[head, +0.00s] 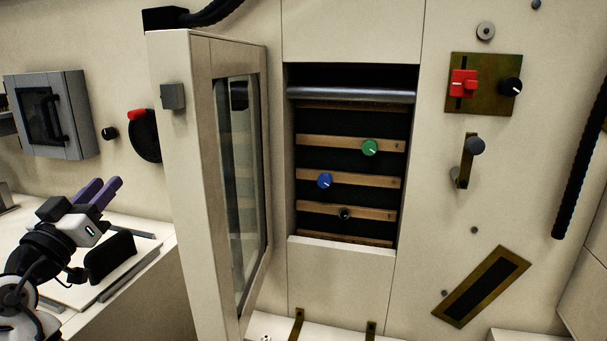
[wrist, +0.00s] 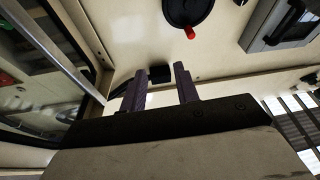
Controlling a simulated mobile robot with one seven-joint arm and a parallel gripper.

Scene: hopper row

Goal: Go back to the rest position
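My gripper (head: 106,186) is at the lower left of the head view, above the pale bench and left of the open cabinet door. Its two purple fingers point up and to the right. In the wrist view, the fingers of my gripper (wrist: 158,78) stand apart with nothing between them, so it is open and empty. It touches nothing that I can see.
A framed glass door (head: 203,180) stands open beside a recess with slotted rails (head: 345,180) carrying green (head: 370,147), blue (head: 325,181) and black (head: 345,213) knobs. A grey box (head: 75,115) and a red-handled black dial (head: 146,135) are on the wall.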

